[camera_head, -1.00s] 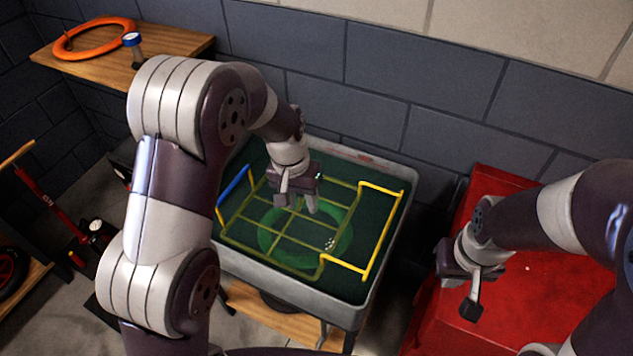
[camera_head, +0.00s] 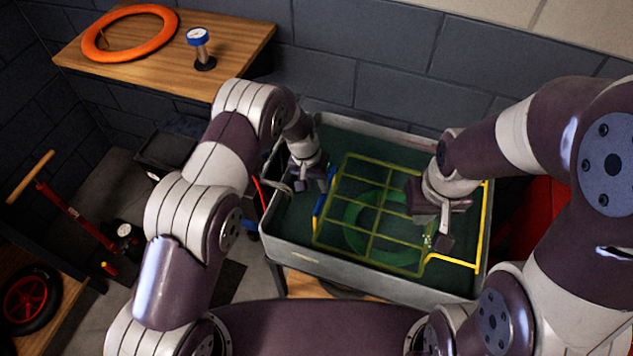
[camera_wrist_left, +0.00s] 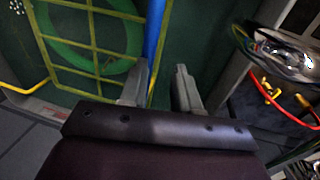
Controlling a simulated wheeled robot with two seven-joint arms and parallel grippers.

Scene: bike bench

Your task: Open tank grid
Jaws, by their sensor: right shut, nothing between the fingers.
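The yellow tank grid (camera_head: 372,206) lies in the grey tank (camera_head: 335,262), over dark green water. It looks flat, with a blue handle (camera_head: 319,211) on its left side and a plain yellow end at the right. My left gripper (camera_head: 312,186) is open at the blue handle's far end. In the left wrist view the blue handle (camera_wrist_left: 155,40) runs between the open fingers, nearer the left one; I cannot tell if they touch. My right gripper (camera_head: 444,240) is shut and empty above the grid's right part, hiding some bars.
A green ring (camera_head: 362,248) shows in the water beneath the grid. A wooden shelf (camera_head: 235,45) at the back left holds an orange tyre (camera_head: 100,50) and a blue-topped gauge (camera_head: 198,38). A red surface (camera_head: 540,215) is at the right.

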